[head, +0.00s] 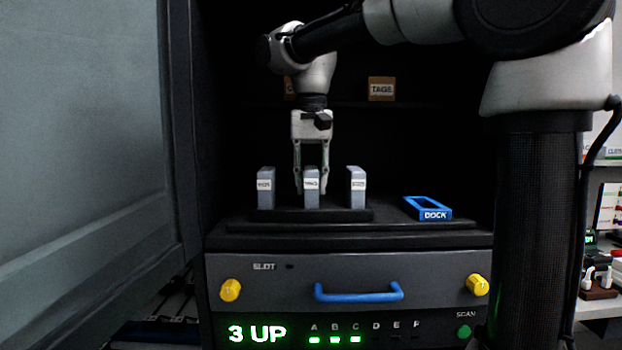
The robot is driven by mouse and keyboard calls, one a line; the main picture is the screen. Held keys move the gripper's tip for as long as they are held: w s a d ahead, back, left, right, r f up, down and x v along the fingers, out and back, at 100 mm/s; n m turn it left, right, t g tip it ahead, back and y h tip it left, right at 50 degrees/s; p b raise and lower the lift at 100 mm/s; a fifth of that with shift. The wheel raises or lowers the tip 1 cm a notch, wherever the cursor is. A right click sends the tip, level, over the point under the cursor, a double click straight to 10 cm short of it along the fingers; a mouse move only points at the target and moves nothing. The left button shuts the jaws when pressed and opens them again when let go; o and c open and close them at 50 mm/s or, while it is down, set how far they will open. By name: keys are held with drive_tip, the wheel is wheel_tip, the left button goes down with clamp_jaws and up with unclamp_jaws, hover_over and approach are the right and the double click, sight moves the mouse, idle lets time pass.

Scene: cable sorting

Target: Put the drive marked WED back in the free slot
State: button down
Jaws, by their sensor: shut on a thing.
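Three grey drives with white labels stand upright on a black base (240,215): a left drive (265,190), a middle drive (311,196) and a right drive (357,190). Their labels are too small and blurred to read surely, so I cannot tell which is marked WED. My gripper (311,188) points down from above and is shut on the middle drive, a finger at each side. The middle drive stands in line with the others; I cannot tell whether its bottom touches the base. No free slot can be made out in the dark base.
A blue, empty-looking frame marked DOCK (436,215) lies at right on the dark top. Below are a blue handle (358,297), yellow knobs (230,290) and a display reading 3 UP (257,334), with lamps A, B, C lit. A grey door (85,150) stands at left.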

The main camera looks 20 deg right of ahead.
drive_tip(key=c, duration=0.6)
unclamp_jaws()
drive_tip(key=shift+r, duration=3.5)
